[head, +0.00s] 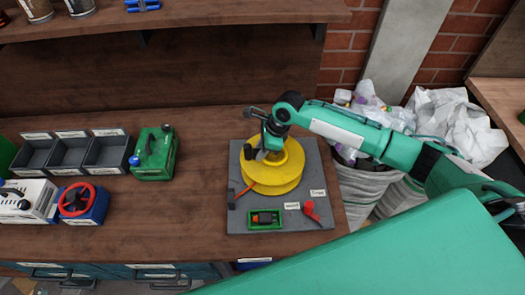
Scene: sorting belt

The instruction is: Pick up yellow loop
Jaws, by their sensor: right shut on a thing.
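The yellow loop (283,181) is a thick round yellow coil on a grey board (240,218), right of the middle of the wooden bench. My right arm reaches in from the right, and my right gripper (257,152) is over the upper left part of the loop, pointing down. The gripper is shut on the loop; its fingertips are partly hidden against the yellow and the dark shapes there. I cannot tell whether the loop is lifted off the board. My left gripper is not in view.
A small green tray (265,219) and a red tool (311,211) lie at the board's front. A green canister (154,154), dark bins (70,152) and a blue box with a red wheel (83,203) stand left. White sacks (455,122) are right. Bench between canister and board is clear.

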